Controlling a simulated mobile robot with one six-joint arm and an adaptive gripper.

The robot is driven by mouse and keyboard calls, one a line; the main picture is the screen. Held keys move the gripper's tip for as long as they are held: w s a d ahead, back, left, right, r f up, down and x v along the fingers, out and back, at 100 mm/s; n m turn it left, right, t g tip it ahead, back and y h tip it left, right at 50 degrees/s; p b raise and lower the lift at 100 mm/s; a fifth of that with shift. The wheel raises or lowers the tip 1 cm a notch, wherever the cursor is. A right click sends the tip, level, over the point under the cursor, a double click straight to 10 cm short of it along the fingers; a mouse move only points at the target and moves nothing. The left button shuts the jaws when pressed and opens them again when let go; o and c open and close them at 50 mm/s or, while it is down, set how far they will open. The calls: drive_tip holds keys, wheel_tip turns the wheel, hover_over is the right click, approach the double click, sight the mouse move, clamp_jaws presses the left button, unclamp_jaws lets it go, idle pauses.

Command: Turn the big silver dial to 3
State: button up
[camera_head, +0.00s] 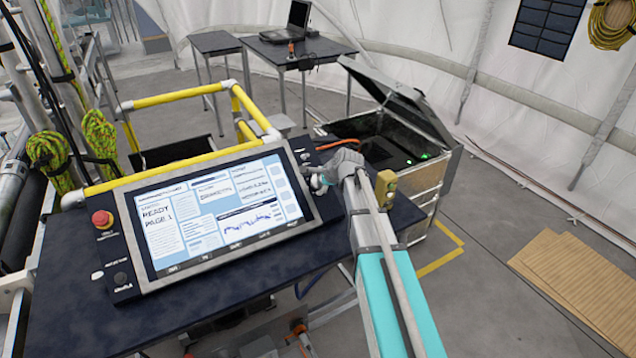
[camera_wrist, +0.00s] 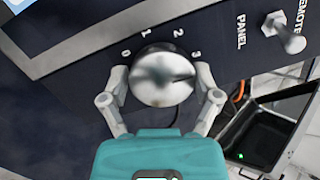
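The big silver dial (camera_wrist: 163,76) is in the middle of the wrist view, on a dark panel with the numbers 0, 1, 2 and 3 in an arc above it. A dark streak on its face points right, a little below the 3; I cannot tell whether it is the pointer or a reflection. My gripper (camera_wrist: 163,80) has one finger on each side of the dial, and both fingertips appear to touch its rim. In the head view my gripper (camera_head: 322,180) is at the console's right end and hides the dial.
A toggle switch (camera_wrist: 285,33) marked REMOTE and PANEL stands right of the dial. The console screen (camera_head: 215,215) and a red stop button (camera_head: 102,219) lie to the left. An open case (camera_head: 385,145) stands behind on the right. Yellow rails (camera_head: 180,97) run behind the console.

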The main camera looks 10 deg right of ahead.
drive_tip(key=shift+o, duration=0.9)
drive_tip(key=shift+r, duration=0.15)
